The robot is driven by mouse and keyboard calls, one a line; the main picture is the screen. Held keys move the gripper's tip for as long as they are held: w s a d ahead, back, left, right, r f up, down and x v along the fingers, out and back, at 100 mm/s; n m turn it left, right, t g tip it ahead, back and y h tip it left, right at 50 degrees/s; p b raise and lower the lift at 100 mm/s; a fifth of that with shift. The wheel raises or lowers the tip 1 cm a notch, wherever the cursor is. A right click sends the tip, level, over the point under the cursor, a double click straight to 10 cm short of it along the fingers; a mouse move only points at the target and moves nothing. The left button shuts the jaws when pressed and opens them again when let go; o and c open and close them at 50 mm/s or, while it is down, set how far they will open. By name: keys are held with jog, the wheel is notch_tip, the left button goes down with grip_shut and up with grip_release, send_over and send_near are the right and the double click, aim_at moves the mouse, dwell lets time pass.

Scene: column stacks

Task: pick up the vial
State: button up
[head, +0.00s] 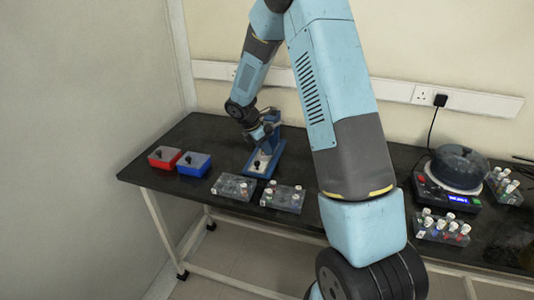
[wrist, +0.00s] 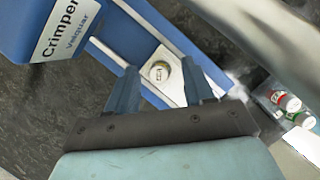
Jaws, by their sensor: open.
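A vial (wrist: 160,72) with a pale, marked top stands on the white base plate of the blue crimper (wrist: 68,28), which is labelled "Crimper". The crimper (head: 266,152) also shows at the back of the dark bench in the head view. My gripper (wrist: 160,66) is open, with one blue finger on each side of the vial in the wrist view. I cannot tell whether either finger touches it. In the head view my gripper (head: 262,131) is at the crimper, partly hidden, and the vial is too small to make out clearly.
A red box (head: 165,157) and a blue box (head: 194,164) are left of the crimper. Two vial racks (head: 233,186) (head: 283,197) stand in front. At right are a dark-lidded device (head: 458,168) and more racks (head: 441,228). In the wrist view, capped vials (wrist: 284,101) are at right.

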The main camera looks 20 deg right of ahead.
jog(key=shift+c, duration=0.3)
grip_shut()
jog(key=shift+r, duration=0.1)
